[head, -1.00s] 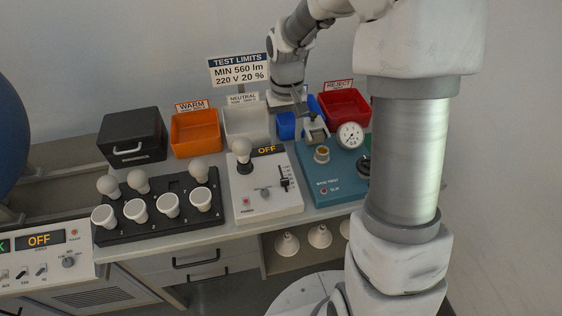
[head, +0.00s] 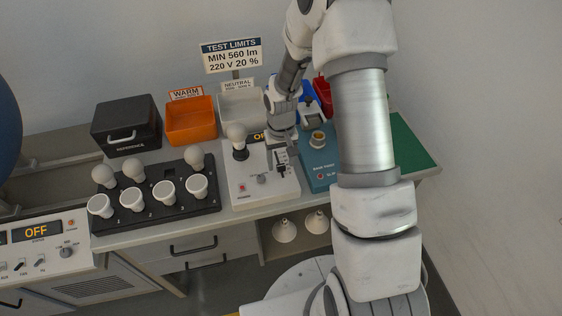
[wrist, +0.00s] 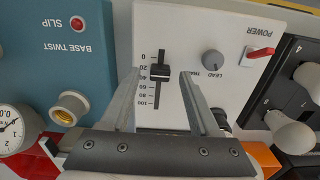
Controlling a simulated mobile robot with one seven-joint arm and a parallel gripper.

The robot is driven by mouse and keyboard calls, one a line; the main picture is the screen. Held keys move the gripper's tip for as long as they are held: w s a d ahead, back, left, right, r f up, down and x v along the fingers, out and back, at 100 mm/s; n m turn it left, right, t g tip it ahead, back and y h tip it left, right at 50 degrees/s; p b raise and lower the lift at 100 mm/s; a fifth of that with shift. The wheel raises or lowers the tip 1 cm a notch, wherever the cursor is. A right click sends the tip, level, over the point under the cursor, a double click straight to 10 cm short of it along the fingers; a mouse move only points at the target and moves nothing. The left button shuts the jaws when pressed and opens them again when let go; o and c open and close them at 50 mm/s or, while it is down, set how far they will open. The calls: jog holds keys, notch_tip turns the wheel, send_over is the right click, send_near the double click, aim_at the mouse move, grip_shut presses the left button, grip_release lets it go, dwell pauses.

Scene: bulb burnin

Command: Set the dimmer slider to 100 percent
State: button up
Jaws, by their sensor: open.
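The dimmer slider (wrist: 160,72) is a black knob on a vertical slot in the white panel (wrist: 205,30). Its scale runs from 0 at the top to 100 at the bottom in the wrist view, and the knob sits at roughly 20 to 40. My gripper (wrist: 160,74) is open, with one finger on each side of the slot, apart from the knob as far as I can tell. In the head view my gripper (head: 282,150) is over the right part of the white panel (head: 250,192) and partly covers the slider there.
A LEAD TRIM knob (wrist: 212,61) and a red POWER switch (wrist: 261,52) are beside the slider. A bulb (head: 237,133) stands on the panel's left. The blue-green base twist unit (head: 318,172) adjoins on the right. A black bulb tray (head: 150,214) is on the left.

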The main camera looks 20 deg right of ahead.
jog(key=shift+f, duration=0.35)
grip_shut()
dwell(1.2)
